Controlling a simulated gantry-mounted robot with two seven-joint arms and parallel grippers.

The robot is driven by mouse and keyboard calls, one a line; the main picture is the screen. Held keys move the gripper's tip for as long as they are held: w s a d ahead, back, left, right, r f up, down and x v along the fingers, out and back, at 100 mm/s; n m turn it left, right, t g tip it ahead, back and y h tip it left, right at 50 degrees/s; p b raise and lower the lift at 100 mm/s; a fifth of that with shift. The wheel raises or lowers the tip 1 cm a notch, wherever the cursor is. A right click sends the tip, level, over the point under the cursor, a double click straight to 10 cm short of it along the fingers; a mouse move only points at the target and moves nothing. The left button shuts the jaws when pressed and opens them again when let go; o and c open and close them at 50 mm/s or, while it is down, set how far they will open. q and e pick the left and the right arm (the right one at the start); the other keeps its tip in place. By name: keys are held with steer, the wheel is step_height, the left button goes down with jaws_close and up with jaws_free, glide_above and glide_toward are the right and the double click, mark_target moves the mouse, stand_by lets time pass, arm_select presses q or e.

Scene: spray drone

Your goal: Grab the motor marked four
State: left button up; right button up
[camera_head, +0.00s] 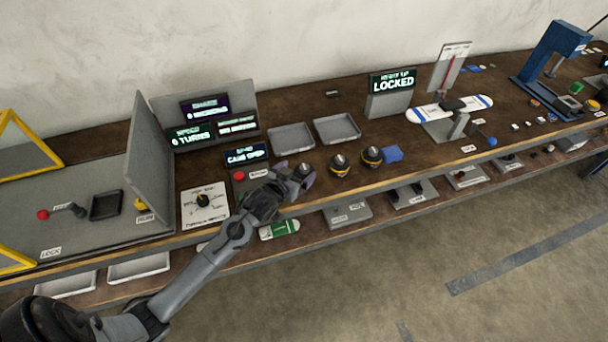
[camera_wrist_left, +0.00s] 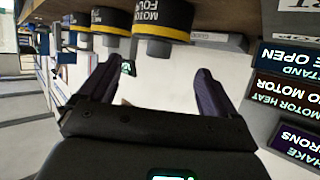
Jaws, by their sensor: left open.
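The motor marked four (camera_wrist_left: 163,20) is a black cylinder with a yellow band reading "MOTOR FOUR". It shows upside down at the top of the left wrist view, just beyond my fingertips. In the head view this motor (camera_head: 302,171) is partly hidden by my gripper. My left gripper (camera_head: 294,176) is open and empty beside it at the table's front edge. In the left wrist view its two dark fingers (camera_wrist_left: 154,72) are spread apart, with no motor between them. Two similar motors (camera_head: 340,165) (camera_head: 372,156) stand to the right. My right gripper is out of view.
A blue block (camera_head: 392,153) sits right of the motors. Two empty grey trays (camera_head: 337,127) (camera_head: 291,137) lie behind them. A dial panel (camera_head: 205,205) and display screens (camera_head: 228,126) stand to the left. A lower shelf (camera_head: 345,208) runs below the front edge.

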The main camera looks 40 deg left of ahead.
mark_target(304, 168)
arm_select(q)
steer(key=shift+b+x, duration=0.55)
steer(key=shift+x, duration=2.2)
steer(key=shift+s+d+f, duration=0.1)
steer(key=shift+d+f, duration=0.05)
steer(key=shift+f, duration=0.05)
